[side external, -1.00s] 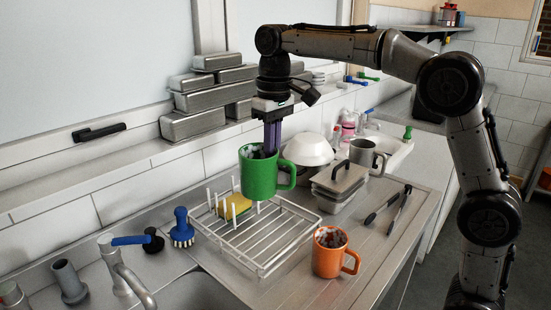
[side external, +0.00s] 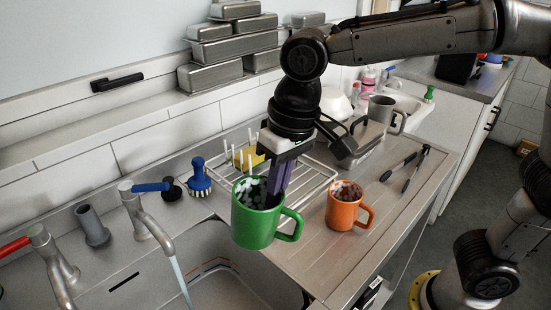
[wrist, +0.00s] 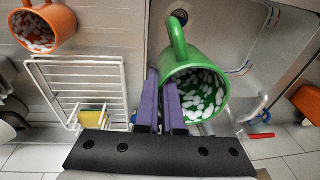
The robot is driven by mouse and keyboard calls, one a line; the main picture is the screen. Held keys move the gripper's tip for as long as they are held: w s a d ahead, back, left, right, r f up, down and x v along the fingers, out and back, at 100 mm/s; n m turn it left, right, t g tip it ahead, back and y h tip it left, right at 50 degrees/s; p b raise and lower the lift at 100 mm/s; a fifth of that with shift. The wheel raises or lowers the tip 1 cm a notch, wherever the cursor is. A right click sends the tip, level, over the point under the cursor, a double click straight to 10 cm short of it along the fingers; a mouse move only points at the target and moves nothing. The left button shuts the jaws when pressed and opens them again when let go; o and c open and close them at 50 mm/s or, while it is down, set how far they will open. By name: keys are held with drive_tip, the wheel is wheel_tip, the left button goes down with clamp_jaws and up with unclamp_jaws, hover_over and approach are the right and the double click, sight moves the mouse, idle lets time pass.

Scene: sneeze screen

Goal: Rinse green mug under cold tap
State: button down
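The green mug (side external: 255,222) hangs in the air by the right edge of the sink, upright, with whitish lumps inside. My gripper (side external: 277,182) is shut on its wall near the rim. The wrist view shows the purple fingers (wrist: 163,100) at the rim of the green mug (wrist: 186,56); the exact contact is partly hidden. The cold tap (side external: 148,217), with a blue lever, stands left of the mug, and a stream of water (side external: 180,278) falls from it into the sink (side external: 217,288). The mug is to the right of the stream, apart from it.
A red-levered tap (side external: 50,262) stands further left. An orange mug (side external: 347,210) with similar lumps stands on the drainboard (side external: 325,255). Behind are a wire rack (side external: 315,178) with a yellow sponge, a blue brush (side external: 200,177) and a metal mug (side external: 385,112). Tongs (side external: 415,168) lie at right.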

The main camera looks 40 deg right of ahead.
sight(277, 267)
wheel_tip(277, 267, down, 20)
drive_tip(key=shift+s+d+f, duration=0.1)
drive_tip(key=shift+s, duration=0.05)
drive_tip(key=w+a+f, duration=0.3)
drive_tip(key=w+a, duration=0.6)
drive_tip(key=w, duration=0.3)
drive_tip(key=shift+a+f+t, duration=0.2)
drive_tip(key=shift+a+t, duration=0.05)
drive_tip(key=shift+t, duration=0.05)
idle(0.4)
drive_tip(key=shift+w, duration=0.1)
drive_tip(key=shift+a, duration=0.1)
idle(0.8)
drive_tip(key=shift+a, duration=0.3)
idle(0.6)
drive_tip(key=s+d, duration=0.4)
drive_tip(key=s, duration=0.1)
drive_tip(key=shift+s+d, duration=0.15)
drive_tip(key=shift+s, duration=0.1)
idle(0.4)
idle(1.0)
